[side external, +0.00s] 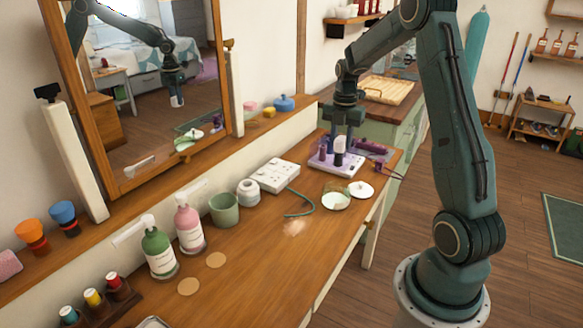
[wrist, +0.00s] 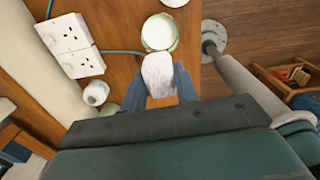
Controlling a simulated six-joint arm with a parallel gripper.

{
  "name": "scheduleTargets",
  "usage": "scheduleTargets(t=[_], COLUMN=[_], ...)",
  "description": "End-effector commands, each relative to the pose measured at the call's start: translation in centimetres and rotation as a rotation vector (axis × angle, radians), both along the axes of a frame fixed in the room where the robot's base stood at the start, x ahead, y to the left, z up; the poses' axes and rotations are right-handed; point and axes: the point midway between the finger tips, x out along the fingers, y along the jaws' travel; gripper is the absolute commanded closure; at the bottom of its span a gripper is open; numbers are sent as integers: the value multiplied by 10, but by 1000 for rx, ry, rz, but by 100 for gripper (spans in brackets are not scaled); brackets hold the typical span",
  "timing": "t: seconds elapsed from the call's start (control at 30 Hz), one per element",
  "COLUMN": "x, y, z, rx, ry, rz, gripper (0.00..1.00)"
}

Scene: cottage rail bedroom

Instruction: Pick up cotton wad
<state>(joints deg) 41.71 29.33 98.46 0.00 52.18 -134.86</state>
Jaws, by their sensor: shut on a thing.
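My gripper (side external: 340,148) is shut on a white cotton wad (wrist: 158,75), which sits between the two fingers in the wrist view. In the side view the cotton wad (side external: 339,144) shows as a small white piece at the fingertips, in front of a pale tray with purple items. A round green-rimmed dish (side external: 336,201) with white contents stands on the wooden counter. In the wrist view the dish (wrist: 160,33) appears just beyond the held wad. I cannot tell the wad's exact height above the counter.
The white lid (side external: 361,189) lies beside the dish. A white socket box (side external: 273,176) with a green cord, a grey jar (side external: 248,192), a green cup (side external: 224,209) and pump bottles (side external: 189,228) line the wall side. The counter's front middle is clear. A mirror (side external: 150,90) stands behind.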

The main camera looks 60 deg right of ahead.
Motion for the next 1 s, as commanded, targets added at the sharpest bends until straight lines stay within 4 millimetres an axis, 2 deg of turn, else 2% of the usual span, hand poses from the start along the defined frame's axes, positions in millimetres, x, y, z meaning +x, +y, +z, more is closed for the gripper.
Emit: scheduleTargets(t=[0.2, 0.63, 0.67, 0.73, 1.0], x=[0, 0, 0, 0, 6], y=[0, 0, 0, 0, 1], z=[7, 7, 7, 7, 7], rx=[0, 0, 0, 0, 0], ry=[0, 0, 0, 0, 0], rz=[0, 0, 0, 0, 2], gripper=[91, 91, 74, 88, 88])
